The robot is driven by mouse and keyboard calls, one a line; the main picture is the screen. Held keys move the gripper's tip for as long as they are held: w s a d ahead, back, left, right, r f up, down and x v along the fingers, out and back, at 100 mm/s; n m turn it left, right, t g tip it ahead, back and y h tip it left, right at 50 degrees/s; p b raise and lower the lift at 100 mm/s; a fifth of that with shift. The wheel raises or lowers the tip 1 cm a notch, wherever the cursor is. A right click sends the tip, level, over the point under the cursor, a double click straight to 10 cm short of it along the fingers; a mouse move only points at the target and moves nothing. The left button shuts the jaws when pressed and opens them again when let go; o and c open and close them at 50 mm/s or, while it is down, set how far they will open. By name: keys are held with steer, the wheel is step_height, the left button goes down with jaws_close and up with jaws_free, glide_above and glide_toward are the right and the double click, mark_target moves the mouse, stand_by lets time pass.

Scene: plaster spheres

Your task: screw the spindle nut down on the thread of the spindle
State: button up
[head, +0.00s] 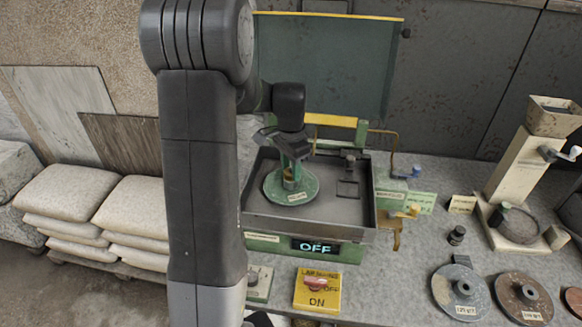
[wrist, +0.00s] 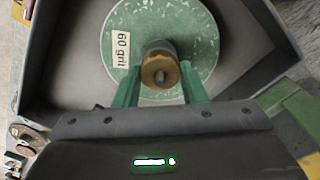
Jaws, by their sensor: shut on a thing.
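In the head view my gripper (head: 290,172) points down over the green disc (head: 277,190), and the nut (head: 288,177) shows small between the fingers. My gripper is shut on the nut. The green disc (wrist: 190,35), labelled "60 grit", lies flat in the grey tray under the nut. How far the nut sits down the thread is hidden.
The tray (head: 300,229) has raised walls around the disc. Its display (head: 315,246) reads OFF. A yellow switch box (head: 317,303) stands in front.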

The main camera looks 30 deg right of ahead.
steer(key=m, duration=1.2)
steer(key=shift+m, duration=0.4)
steer(key=m, duration=0.4)
steer(key=o, duration=1.1)
steer(key=shift+f, duration=0.1)
steer(key=shift+c, duration=0.2)
steer(key=shift+c, duration=1)
